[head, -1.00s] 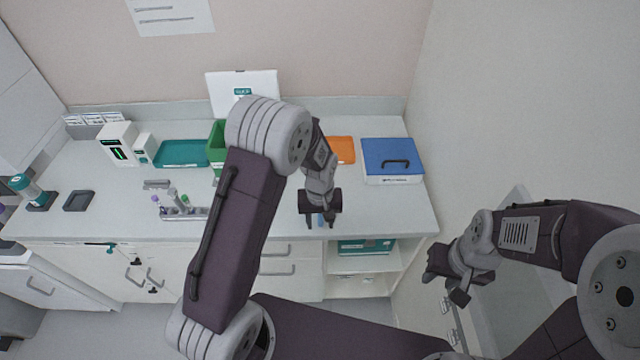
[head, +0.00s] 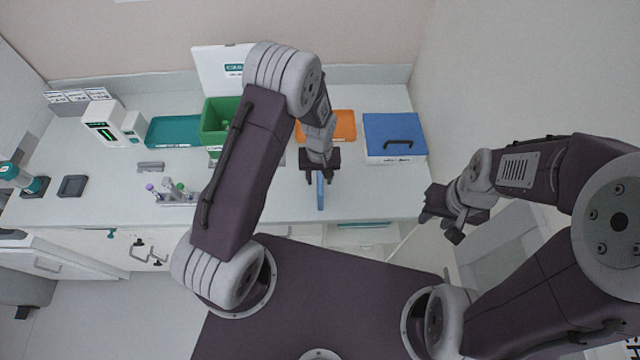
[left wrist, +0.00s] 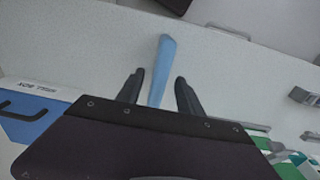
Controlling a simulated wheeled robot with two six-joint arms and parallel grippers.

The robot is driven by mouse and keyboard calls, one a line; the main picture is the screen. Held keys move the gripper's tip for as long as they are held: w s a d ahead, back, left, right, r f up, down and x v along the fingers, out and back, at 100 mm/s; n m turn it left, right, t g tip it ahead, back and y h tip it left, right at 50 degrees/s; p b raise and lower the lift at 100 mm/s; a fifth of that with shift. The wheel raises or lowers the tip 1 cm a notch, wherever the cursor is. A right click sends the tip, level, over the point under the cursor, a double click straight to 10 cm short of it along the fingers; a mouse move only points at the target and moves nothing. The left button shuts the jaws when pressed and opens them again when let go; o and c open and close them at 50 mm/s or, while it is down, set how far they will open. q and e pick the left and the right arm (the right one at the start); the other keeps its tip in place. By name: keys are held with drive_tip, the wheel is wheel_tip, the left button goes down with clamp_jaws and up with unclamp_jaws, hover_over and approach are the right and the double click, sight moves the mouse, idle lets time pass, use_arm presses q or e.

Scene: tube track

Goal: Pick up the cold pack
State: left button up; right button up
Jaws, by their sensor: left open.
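The cold pack looks like a slim light-blue bar (head: 320,190) near the front edge of the counter. In the left wrist view the blue bar (left wrist: 161,70) lies between the two fingers, with space on both sides.
A blue-lidded box (head: 393,130) stands at the right of the counter, an orange tray (head: 343,122) beside it. A green bin (head: 214,118), a teal tray (head: 172,131) and a tube rack (head: 176,199) are to the left. The counter right of my left gripper is clear.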

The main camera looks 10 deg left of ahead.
use_arm(q)
drive_tip(key=shift+w+f, duration=0.2)
drive_tip(key=shift+w, duration=0.05)
drive_tip(key=f+p, duration=0.1)
drive_tip(key=f, duration=0.1)
drive_tip(key=f+p, duration=0.1)
drive_tip(key=f, duration=0.1)
drive_tip(key=shift+s+d+f+p, duration=0.1)
drive_tip(key=shift+s+p, duration=0.2)
drive_tip(key=shift+s, duration=0.1)
drive_tip(key=shift+f, duration=0.25)
drive_tip(key=shift+w+f, duration=0.15)
drive_tip(key=shift+w, duration=0.05)
clamp_jaws()
